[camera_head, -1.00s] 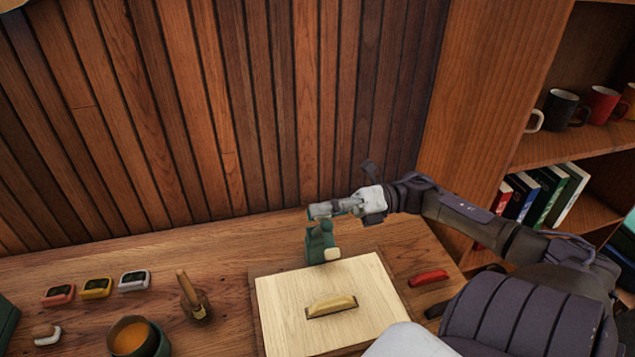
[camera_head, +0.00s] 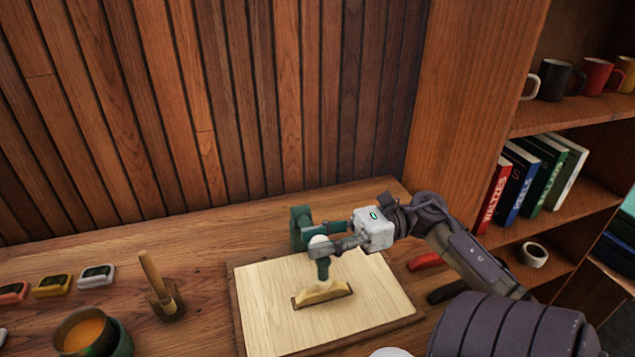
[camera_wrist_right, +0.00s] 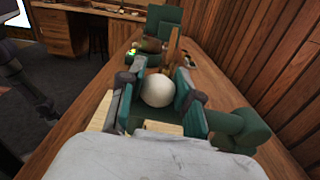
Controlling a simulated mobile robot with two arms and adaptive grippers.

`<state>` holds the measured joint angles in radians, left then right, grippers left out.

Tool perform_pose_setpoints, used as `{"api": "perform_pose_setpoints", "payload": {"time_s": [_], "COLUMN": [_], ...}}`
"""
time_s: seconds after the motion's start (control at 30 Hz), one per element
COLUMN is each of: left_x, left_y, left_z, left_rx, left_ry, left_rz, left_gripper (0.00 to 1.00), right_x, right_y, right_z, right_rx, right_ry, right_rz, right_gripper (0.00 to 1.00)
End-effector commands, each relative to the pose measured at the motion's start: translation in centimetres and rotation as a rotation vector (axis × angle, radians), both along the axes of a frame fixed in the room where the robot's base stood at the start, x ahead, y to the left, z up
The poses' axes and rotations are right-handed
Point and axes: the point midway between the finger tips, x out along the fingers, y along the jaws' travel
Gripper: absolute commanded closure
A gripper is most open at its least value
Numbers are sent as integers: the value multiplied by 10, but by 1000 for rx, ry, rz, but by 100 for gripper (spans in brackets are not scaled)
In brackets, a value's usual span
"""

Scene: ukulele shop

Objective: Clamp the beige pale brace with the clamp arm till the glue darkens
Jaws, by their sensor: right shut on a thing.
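The beige pale brace (camera_head: 325,295) lies on the light wooden board (camera_head: 262,310), with a dark brown line along its lower edge. The green clamp (camera_head: 301,223) stands at the board's back edge. Its clamp arm (camera_head: 335,226) is swung down over the board, and its green tip (camera_head: 323,270) meets the brace's top in the head view; firm contact is hard to tell. My right gripper (camera_head: 318,247) is shut around the arm's cream ball knob, which shows between the fingers in the right wrist view (camera_wrist_right: 158,90). My left gripper is not in view.
A brush in a wooden holder (camera_head: 165,300), a pot of orange liquid (camera_head: 85,335) and several small timers (camera_head: 52,285) stand left of the board. A red object (camera_head: 425,261) lies to its right. A bookshelf (camera_head: 560,115) stands at right; the wood-panelled wall is behind.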

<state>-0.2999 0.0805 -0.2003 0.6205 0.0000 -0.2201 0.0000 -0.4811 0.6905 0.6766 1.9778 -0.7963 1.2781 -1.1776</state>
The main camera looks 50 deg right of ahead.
Motion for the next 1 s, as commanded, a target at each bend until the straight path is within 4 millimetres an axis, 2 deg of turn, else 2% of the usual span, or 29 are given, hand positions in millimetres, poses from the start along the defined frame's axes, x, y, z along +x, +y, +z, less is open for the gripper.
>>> {"api": "perform_pose_setpoints", "payload": {"time_s": [0.03, 0.2, 0.7, 0.73, 0.87, 0.9, 1.0], "left_x": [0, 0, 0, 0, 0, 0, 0], "left_y": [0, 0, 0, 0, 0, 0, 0], "left_z": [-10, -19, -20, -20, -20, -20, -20], "left_rx": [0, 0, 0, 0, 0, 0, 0], "left_ry": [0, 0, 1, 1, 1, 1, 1], "left_rz": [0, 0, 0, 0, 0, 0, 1], "left_gripper": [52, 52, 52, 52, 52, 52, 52], "right_x": [-1, -2, -3, -3, -2, -2, -3], "right_y": [0, 1, 1, 1, 1, 1, 1], "right_z": [-7, -9, -8, -8, -8, -8, -8], "right_rx": [-7, -28, -37, -37, -36, -37, -37], "right_ry": [-16, -54, -72, -72, -71, -71, -71], "right_rz": [-1, 0, -1, -1, -1, -1, 0], "right_gripper": [100, 100, 100, 65, 44, 41, 41]}}
